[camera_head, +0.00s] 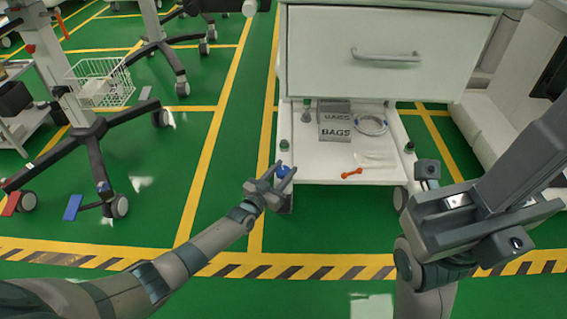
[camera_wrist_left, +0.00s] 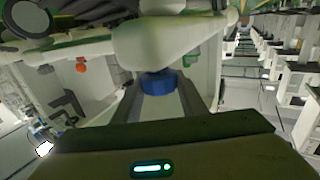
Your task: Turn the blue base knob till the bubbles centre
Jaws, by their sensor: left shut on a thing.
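The blue base knob (camera_head: 283,171) sits at the front left corner of the white cart's low base shelf (camera_head: 330,172). My left gripper (camera_head: 272,180) reaches it from the front left and is shut on it. In the left wrist view the blue knob (camera_wrist_left: 158,82) shows between the two fingers, under a pale rounded part. Small dark-green caps (camera_head: 284,145) stand along the shelf's sides. No bubble can be made out at this size. My right gripper (camera_head: 462,212) is large and close at the right, apart from the cart; its fingertips are not clear.
On the shelf are a grey box marked BAGS (camera_head: 336,130), a coiled clear tube (camera_head: 371,124) and an orange piece (camera_head: 351,173). The drawer cabinet (camera_head: 350,75) overhangs them. A wheeled stand with a wire basket (camera_head: 100,82) is at the left. Green floor is free between.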

